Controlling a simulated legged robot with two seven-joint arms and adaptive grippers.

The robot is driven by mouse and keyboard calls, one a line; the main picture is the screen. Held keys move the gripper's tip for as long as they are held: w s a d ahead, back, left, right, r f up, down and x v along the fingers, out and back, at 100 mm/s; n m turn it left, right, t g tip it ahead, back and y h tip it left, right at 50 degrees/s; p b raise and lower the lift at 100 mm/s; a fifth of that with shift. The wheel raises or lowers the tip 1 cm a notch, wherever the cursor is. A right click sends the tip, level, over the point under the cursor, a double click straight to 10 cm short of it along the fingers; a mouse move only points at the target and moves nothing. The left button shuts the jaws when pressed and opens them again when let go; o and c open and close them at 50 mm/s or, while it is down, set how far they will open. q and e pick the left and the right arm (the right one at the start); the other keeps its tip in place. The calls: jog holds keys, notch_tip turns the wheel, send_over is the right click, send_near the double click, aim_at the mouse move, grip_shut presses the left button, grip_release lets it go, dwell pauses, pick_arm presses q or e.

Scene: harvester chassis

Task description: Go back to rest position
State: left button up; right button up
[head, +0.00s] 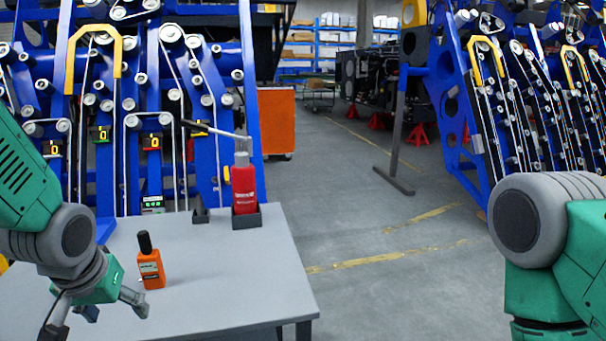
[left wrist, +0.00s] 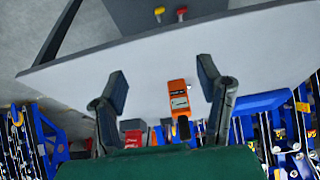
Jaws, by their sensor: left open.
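My left gripper (head: 112,306) is at the lower left of the head view, over the grey table. In the left wrist view its two fingers (left wrist: 162,84) are spread wide with nothing between the tips. An orange handheld device (head: 151,268) with a black top stands upright on the table, just right of the gripper and apart from it. In the left wrist view the orange device (left wrist: 179,97) appears between the fingers but beyond them. Part of my right arm shows at the right edge of the head view; its gripper is out of sight.
The grey table (head: 225,290) also holds a red bottle (head: 244,188) in a dark holder at its back edge. Blue machine frames (head: 250,90) with pulleys and belts stand behind it and at the right (head: 470,140). An orange cabinet (head: 276,122) stands farther back. Open floor lies right of the table.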

pick_arm(q)
jog(key=s+d+f+m+g, duration=0.1)
jog(key=s+f, duration=0.5)
jog(key=f, duration=0.3)
jog(key=s+d+f+m+g, duration=0.1)
jog(key=s+f, duration=0.4)
jog(key=f, duration=0.4)
jog(key=s+f+g, duration=0.1)
jog(key=s+f, duration=0.8)
jog(key=s, duration=0.5)
jog(key=shift+d+f+m+g+h, duration=0.2)
jog(key=shift+m+g+h, duration=0.1)
jog(key=shift+m+h, duration=0.1)
